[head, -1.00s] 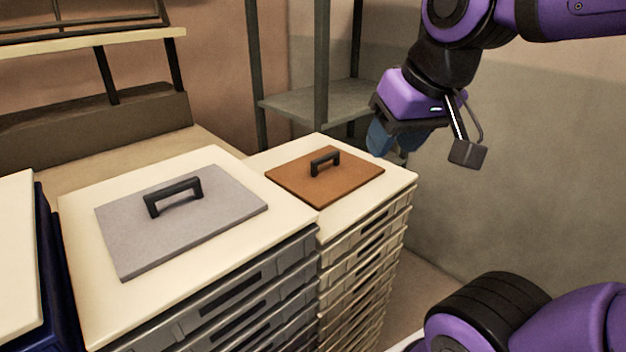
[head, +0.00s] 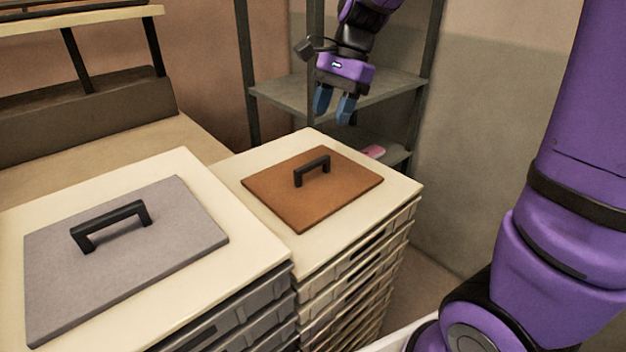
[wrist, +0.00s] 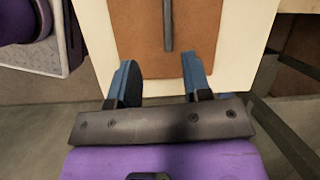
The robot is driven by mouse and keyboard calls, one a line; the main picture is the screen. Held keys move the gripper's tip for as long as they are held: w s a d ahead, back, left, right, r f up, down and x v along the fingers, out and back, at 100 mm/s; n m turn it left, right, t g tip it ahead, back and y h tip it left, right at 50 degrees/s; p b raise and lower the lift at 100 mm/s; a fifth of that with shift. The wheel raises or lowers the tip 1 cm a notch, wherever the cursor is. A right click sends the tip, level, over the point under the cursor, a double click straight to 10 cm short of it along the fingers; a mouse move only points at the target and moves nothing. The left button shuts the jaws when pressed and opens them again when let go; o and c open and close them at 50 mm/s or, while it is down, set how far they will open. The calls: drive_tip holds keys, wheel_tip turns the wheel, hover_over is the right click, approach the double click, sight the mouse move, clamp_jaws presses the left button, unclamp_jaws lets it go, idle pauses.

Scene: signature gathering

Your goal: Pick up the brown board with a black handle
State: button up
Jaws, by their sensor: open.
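The brown board (head: 335,198) lies flat on the cream top of the right-hand drawer stack. Its black handle (head: 312,169) stands up from its middle. In the wrist view, the brown board (wrist: 140,40) and its handle (wrist: 168,25) show at the top, ahead of my fingertips. My gripper (head: 334,108) is open and empty, fingers pointing down, above and behind the board in the head view. In the wrist view, my gripper's two blue fingers (wrist: 158,75) are apart with nothing between them. The gripper does not touch the board or handle.
A grey board (head: 130,255) with a black handle lies on the cream-topped drawer stack (head: 255,240) at left. A metal shelf rack (head: 385,95) stands behind, with a small pink item (head: 374,151) low on it. A wall is at the right.

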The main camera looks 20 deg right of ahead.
sight(313, 162)
drive_tip(key=shift+w+a+f+m+g, duration=0.15)
drive_tip(key=shift+w+f+m, duration=0.2)
drive_tip(key=shift+w+f, duration=0.15)
drive_tip(key=shift+w+a+f+m+g, duration=0.15)
drive_tip(key=shift+w+f+m, duration=0.25)
drive_tip(key=shift+w, duration=0.15)
drive_tip(key=x, duration=0.5)
drive_tip(key=shift+a+f, duration=0.1)
drive_tip(key=shift+f, duration=0.1)
drive_tip(key=shift+s+d+x, duration=0.1)
drive_tip(key=shift+x, duration=1.25)
drive_tip(key=shift+s+d+x, duration=0.1)
drive_tip(key=shift+s+x, duration=0.05)
drive_tip(key=shift+x, duration=1.15)
drive_tip(key=shift+c, duration=0.3)
clamp_jaws()
